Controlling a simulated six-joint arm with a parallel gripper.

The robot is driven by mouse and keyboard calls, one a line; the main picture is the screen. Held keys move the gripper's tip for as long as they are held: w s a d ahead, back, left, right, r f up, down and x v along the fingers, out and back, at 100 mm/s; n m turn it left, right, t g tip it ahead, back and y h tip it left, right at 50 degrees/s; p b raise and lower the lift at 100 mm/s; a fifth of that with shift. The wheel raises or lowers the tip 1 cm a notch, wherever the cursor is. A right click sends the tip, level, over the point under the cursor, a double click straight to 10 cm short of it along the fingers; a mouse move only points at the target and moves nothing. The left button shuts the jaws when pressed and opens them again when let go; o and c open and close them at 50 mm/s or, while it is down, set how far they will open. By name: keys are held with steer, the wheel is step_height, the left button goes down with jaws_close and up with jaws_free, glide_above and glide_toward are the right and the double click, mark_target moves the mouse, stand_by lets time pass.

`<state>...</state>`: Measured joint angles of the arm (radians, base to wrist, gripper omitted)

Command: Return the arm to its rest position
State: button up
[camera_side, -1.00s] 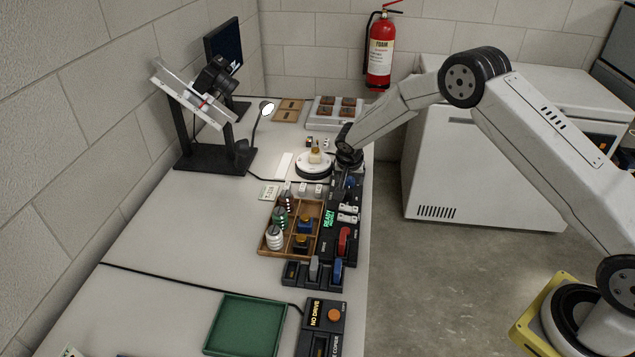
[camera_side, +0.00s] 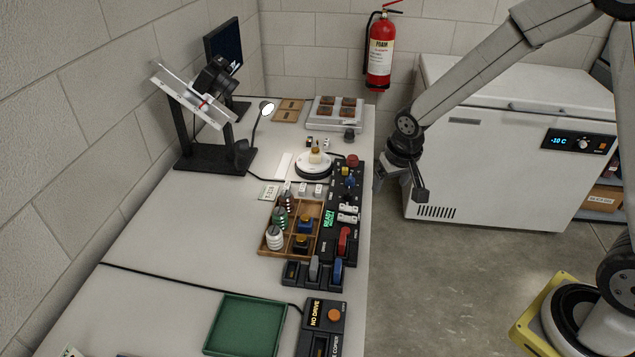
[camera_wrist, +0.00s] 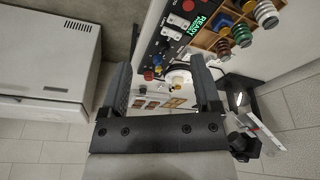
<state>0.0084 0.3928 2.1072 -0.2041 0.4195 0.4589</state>
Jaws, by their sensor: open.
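My gripper (camera_side: 399,191) hangs in the air just off the right edge of the long table (camera_side: 160,240), over the floor in front of the white freezer. In the wrist view my gripper (camera_wrist: 162,92) has its two dark fingers wide apart. Nothing is held between them. The tabletop behind shows through the gap, with a round white stand (camera_wrist: 178,79) and several brown samples at a distance.
A white chest freezer (camera_side: 480,165) stands behind my arm. The table carries a black control panel (camera_side: 342,215), a wooden compartment tray (camera_side: 265,247), a round white stand (camera_side: 313,170), a camera rig (camera_side: 200,95) and a green tray (camera_side: 245,325). The floor in front is clear.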

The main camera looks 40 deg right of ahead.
steer(key=s+a+r+n, duration=0.1)
steer(key=s, duration=0.5)
steer(key=s+r+n+y, duration=0.1)
steer(key=s+n, duration=0.1)
steer(key=s, duration=0.5)
steer(key=shift+s+a, duration=0.25)
steer(key=shift+a, duration=0.15)
